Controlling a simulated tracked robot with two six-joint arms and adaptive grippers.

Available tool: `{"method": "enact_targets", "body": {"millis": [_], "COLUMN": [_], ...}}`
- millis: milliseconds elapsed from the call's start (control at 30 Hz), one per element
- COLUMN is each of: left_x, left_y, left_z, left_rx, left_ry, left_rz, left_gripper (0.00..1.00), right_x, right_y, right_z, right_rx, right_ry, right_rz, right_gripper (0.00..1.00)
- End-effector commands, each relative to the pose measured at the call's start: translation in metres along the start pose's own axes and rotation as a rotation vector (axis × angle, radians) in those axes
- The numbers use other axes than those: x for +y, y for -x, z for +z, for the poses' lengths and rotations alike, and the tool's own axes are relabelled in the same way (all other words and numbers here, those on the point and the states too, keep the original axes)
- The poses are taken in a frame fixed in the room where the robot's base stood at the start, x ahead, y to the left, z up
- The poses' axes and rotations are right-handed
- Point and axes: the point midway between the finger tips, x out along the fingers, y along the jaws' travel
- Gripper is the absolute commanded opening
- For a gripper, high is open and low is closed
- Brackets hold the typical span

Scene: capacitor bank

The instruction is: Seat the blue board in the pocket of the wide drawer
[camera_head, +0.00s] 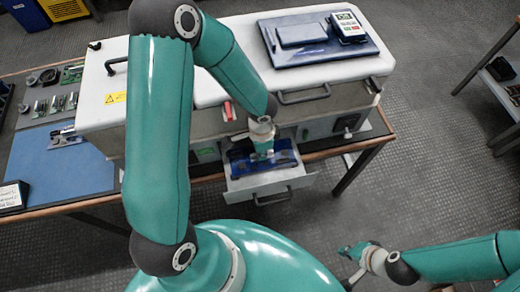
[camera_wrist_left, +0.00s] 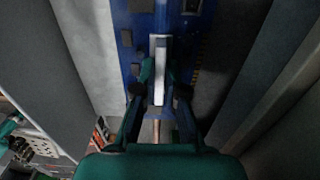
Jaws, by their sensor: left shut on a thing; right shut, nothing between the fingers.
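The wide drawer (camera_head: 270,189) is pulled out from the front of the white cabinet. The blue board (camera_head: 281,159) lies within the drawer's walls; it also shows in the left wrist view (camera_wrist_left: 133,72). My left gripper (camera_head: 262,153) reaches down into the drawer from above. Its fingers (camera_wrist_left: 160,95) are shut on a pale upright part on the board. Whether the board rests flat in the pocket cannot be told, as the gripper and drawer walls hide its underside. My right gripper (camera_head: 352,252) is shut and empty, low at the right, away from the drawer.
The white cabinet (camera_head: 215,90) stands on a wooden-edged bench. A dark blue tray (camera_head: 325,55) with a meter (camera_head: 348,25) lies on its top. A blue mat (camera_head: 60,165) and small tools lie at the left. The floor right of the drawer is clear.

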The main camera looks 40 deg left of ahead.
Motion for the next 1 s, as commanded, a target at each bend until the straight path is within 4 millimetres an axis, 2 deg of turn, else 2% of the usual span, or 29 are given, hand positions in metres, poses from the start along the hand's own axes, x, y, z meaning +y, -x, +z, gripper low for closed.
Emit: {"method": "enact_targets", "body": {"millis": [1000], "left_x": [0.0], "left_y": [-0.012], "left_z": [0.001], "left_rx": [0.001], "left_ry": [0.002], "left_rz": [-0.001], "left_gripper": [0.0], "right_x": [0.005], "right_y": [-0.013], "right_z": [0.0], "right_rx": [0.0], "right_ry": [0.0], "right_rz": [0.0], "right_gripper": [0.0]}}
